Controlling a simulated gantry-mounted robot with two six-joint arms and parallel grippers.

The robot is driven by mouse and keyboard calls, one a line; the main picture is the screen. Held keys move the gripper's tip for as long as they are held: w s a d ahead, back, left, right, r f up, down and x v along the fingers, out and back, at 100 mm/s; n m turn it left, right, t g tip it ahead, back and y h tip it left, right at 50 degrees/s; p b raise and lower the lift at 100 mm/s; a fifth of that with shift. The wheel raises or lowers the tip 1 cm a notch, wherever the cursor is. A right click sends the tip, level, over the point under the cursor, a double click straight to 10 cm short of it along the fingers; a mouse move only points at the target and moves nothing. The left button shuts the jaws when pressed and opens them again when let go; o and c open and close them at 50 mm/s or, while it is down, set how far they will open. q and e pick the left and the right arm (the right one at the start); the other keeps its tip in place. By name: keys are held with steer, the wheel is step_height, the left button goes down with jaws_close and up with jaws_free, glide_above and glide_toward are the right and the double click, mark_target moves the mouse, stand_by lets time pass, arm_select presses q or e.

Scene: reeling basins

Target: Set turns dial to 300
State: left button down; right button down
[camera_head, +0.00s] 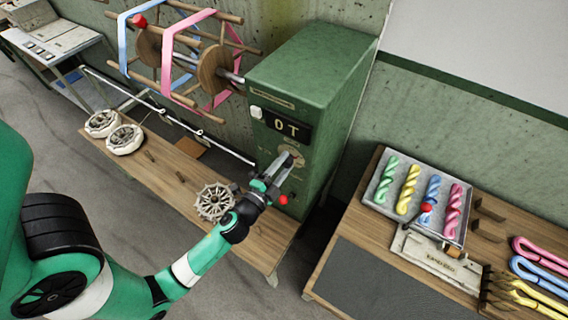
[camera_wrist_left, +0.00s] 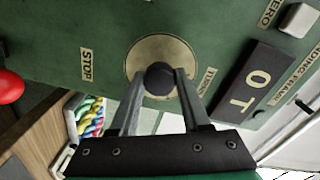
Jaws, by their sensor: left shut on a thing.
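The turns dial is a dark round knob (camera_wrist_left: 160,78) on a pale round plate (camera_wrist_left: 181,53), set in the front of a green cabinet (camera_head: 312,75). My left gripper (camera_head: 284,158) reaches up to the cabinet front. In the left wrist view its two fingers (camera_wrist_left: 160,84) are on either side of the knob, shut on it. The black display (camera_head: 287,126) above the dial reads "0T"; it also shows sideways in the left wrist view (camera_wrist_left: 253,91). The gripper hides part of the dial plate in the head view. My right gripper is not in view.
A red stop button (camera_head: 283,200) sits below the dial, beside the gripper. A white button (camera_head: 256,112) is left of the display. A wooden reel (camera_head: 214,72) stands left of the cabinet. A right table (camera_head: 350,225) holds a tray of colored skeins.

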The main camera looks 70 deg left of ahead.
arm_select(q)
steer(key=shift+c, duration=1.8)
jaws_free()
steer(key=shift+s+d, duration=0.1)
steer(key=shift+s+d+f, duration=0.1)
steer(key=shift+s+d, duration=0.1)
steer(key=shift+s, duration=0.05)
steer(key=b+v, duration=0.5)
steer(key=v, duration=0.5)
steer(key=shift+s+d, duration=0.15)
steer(key=shift+s, duration=0.2)
